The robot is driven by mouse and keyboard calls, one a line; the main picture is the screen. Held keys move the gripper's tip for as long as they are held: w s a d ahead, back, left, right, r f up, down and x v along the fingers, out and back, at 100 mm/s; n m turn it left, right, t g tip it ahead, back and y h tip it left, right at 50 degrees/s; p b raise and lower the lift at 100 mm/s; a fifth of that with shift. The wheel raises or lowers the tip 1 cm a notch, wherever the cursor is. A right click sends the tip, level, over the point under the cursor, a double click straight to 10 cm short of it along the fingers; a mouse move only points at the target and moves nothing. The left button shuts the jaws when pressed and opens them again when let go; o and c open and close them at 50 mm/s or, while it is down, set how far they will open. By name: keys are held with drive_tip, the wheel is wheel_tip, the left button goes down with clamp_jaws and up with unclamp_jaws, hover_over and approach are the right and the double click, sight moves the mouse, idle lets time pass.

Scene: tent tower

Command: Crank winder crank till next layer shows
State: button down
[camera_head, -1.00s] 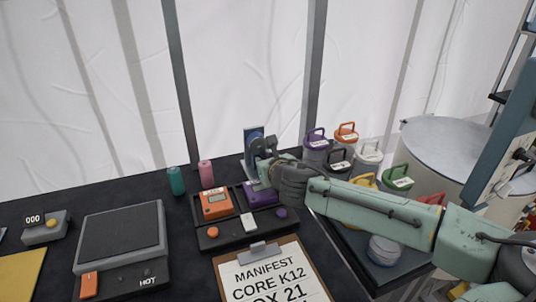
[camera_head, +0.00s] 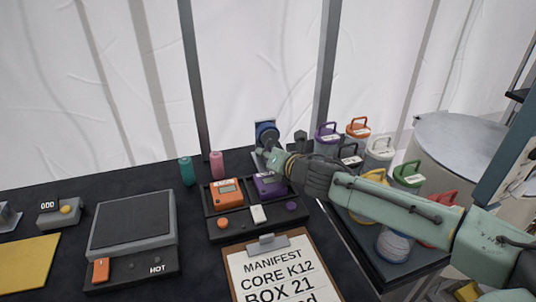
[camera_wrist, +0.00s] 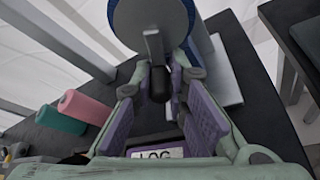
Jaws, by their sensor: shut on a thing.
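The winder (camera_head: 266,134) stands at the back of the black table, with a blue round drum on its front. In the wrist view the drum (camera_wrist: 150,18) fills the top middle, with a grey crank arm across it. The crank's black handle (camera_wrist: 159,84) points toward me between my purple-padded fingers. My gripper (camera_wrist: 157,90) is shut on this handle; in the head view my gripper (camera_head: 271,156) is just below the drum. The layer on the drum carries no marking I can make out.
Teal (camera_head: 187,171) and pink (camera_head: 217,165) cylinders stand left of the winder. Several lidded canisters (camera_head: 327,140) crowd the right.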

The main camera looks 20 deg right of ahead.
idle(0.5)
drive_tip(key=c, duration=1.6)
unclamp_jaws()
drive_tip(key=shift+o, duration=0.2)
drive_tip(key=v, duration=1.1)
drive_tip(key=shift+s+d+r, duration=0.1)
drive_tip(key=shift+s+r, duration=0.05)
drive_tip(key=shift+s, duration=0.3)
